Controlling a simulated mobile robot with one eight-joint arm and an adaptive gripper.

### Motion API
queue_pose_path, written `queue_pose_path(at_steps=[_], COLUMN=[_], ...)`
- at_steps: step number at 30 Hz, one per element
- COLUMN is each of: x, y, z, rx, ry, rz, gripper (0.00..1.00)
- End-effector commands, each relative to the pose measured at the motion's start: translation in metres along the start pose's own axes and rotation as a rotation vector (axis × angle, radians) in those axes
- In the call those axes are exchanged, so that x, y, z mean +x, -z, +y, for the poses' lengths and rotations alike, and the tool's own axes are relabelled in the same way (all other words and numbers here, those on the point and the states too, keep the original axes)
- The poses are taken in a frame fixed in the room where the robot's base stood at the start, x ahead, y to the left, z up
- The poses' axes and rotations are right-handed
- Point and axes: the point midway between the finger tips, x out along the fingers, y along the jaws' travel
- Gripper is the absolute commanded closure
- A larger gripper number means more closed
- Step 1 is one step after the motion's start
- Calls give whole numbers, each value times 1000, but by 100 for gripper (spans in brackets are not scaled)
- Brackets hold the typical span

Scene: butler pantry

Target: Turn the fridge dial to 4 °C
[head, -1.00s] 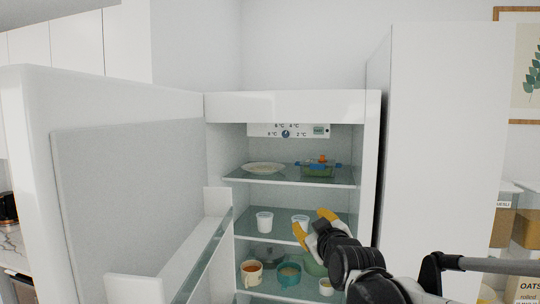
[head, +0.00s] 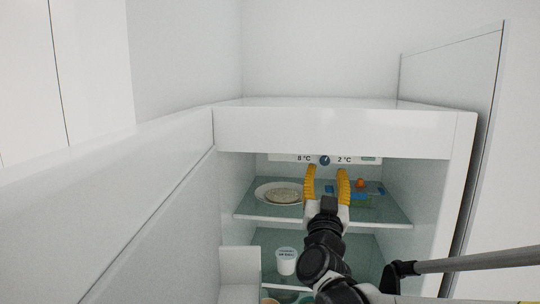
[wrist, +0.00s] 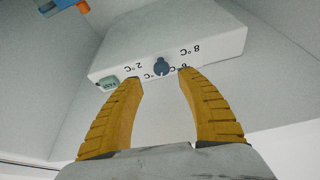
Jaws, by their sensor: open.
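The fridge dial (head: 325,160) is a small blue-grey round knob on the white control panel (head: 290,157) under the fridge's top. In the head view "8 °C" shows to its left and "2 °C" to its right. In the wrist view the dial (wrist: 161,67) shows upside down with its panel, and the lower labels are partly hidden by my fingertips. I cannot tell which mark it points to. My gripper (head: 327,172) has yellow fingers, open and empty. The fingertips (wrist: 161,77) are in front of the dial, one to each side in the picture; no contact is visible.
The open fridge door (head: 150,210) stands on the left. Below the panel, the glass top shelf (head: 270,220) holds a plate of food (head: 280,193) and a container with blue clips (head: 370,194). A white cup (head: 286,260) stands lower. A small greenish display (wrist: 107,83) sits on the panel.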

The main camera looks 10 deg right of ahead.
Motion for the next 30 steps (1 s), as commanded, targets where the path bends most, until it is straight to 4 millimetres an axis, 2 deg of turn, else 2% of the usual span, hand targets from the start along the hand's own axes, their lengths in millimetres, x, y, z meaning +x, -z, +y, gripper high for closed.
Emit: queue_pose_path(at_steps=[3,9,20,25,30], x=[25,50,56,55,55], y=[1,1,0,0,0], z=[0,0,0,0,-1], rx=[-1,-1,0,0,20], ry=[-1,0,2,2,-6], rz=[-1,0,-1,-1,-1], gripper=[54,54,54,100,100])
